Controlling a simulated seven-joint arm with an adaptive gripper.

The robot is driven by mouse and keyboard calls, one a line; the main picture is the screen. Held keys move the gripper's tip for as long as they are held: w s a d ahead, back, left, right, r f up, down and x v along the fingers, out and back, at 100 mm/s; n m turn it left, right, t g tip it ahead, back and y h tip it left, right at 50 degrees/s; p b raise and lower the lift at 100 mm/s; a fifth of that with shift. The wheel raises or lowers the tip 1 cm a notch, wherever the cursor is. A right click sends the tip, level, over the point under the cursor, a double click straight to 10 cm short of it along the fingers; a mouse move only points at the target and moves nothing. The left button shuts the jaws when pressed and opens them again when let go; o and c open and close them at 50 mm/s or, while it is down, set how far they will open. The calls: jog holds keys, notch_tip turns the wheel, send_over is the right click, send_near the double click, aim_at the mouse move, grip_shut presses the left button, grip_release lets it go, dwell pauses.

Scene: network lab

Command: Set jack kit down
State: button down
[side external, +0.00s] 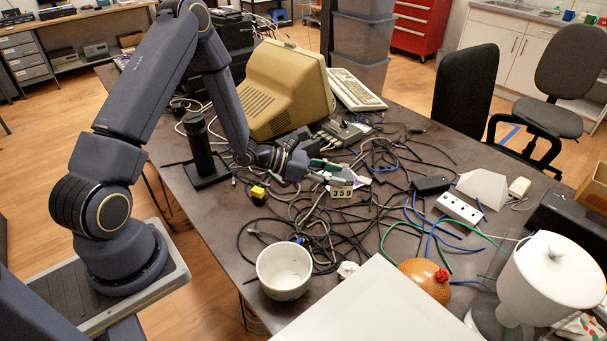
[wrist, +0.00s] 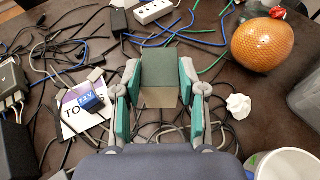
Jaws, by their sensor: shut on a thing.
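The jack kit looks to be the small grey-green box (wrist: 160,66) between my fingers in the wrist view. My gripper (wrist: 159,88) is shut on it, with a teal finger pad against each side. In the side view my gripper (side external: 318,170) reaches out over the cable tangle. A pale face marked 359 (side external: 341,189) shows there at the fingertips and seems to be the same box. I cannot tell whether its underside touches the cables or table.
Tangled cables cover the table (side external: 222,205) around the box. A white bowl (side external: 285,268), an orange ball-like object (side external: 425,278), a white power strip (side external: 460,208) and a beige monitor (side external: 285,88) stand around. A blue-labelled block (wrist: 88,97) lies left in the wrist view.

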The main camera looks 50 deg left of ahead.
jog(key=w+d+m+g+h, duration=0.1)
jog(key=d, duration=0.5)
jog(key=shift+w+d+f, duration=0.35)
jog(key=shift+w+f, duration=1.65)
jog(key=shift+w, duration=0.2)
jog(key=shift+w+d+f, duration=0.3)
jog(key=shift+w+f, duration=1.75)
jog(key=shift+w, duration=0.1)
jog(key=shift+w+d+f, duration=0.35)
jog(key=shift+w+f, duration=1.65)
jog(key=shift+w, duration=0.2)
jog(key=shift+f, duration=0.1)
jog(key=c, duration=0.7)
grip_release()
jog(key=shift+o, duration=0.2)
